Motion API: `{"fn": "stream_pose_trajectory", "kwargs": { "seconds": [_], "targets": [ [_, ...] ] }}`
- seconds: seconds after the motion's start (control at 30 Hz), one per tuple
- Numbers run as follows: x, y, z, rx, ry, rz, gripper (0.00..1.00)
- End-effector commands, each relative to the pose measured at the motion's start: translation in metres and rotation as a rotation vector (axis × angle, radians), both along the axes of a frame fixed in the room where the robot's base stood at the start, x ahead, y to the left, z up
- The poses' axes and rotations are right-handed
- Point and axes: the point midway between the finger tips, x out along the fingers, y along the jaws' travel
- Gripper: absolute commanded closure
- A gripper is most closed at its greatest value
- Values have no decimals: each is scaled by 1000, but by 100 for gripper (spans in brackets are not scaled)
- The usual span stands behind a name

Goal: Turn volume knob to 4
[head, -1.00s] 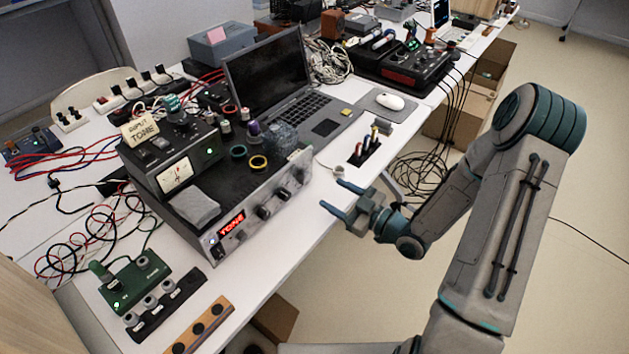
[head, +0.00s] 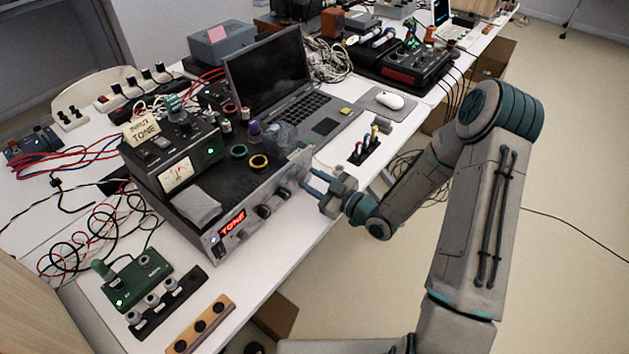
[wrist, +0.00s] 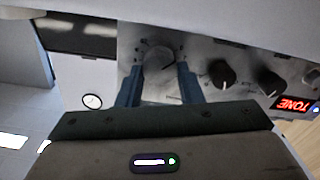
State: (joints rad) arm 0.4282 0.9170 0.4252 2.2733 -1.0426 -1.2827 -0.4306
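The grey amplifier (head: 250,213) stands at the table's front edge, with a red display reading TONE (head: 233,222) on its front panel. My gripper (head: 307,180) is at the right end of that panel in the head view. In the wrist view my gripper (wrist: 160,68) is open, with one blue finger on each side of a pale round knob (wrist: 158,60). I cannot tell whether the fingers touch it. Two dark knobs (wrist: 222,74) (wrist: 270,82) sit between it and the display. No knob label or number is readable.

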Motion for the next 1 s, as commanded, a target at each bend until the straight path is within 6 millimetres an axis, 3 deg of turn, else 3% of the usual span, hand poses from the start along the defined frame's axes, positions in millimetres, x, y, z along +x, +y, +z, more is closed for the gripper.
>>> {"fn": "stream_pose_trajectory", "kwargs": {
  "seconds": [0.47,1.0],
  "targets": [
    [0,-1,-1,61,79,-1,89],
    [1,-2,0,353,455,-1,89]
  ]
}}
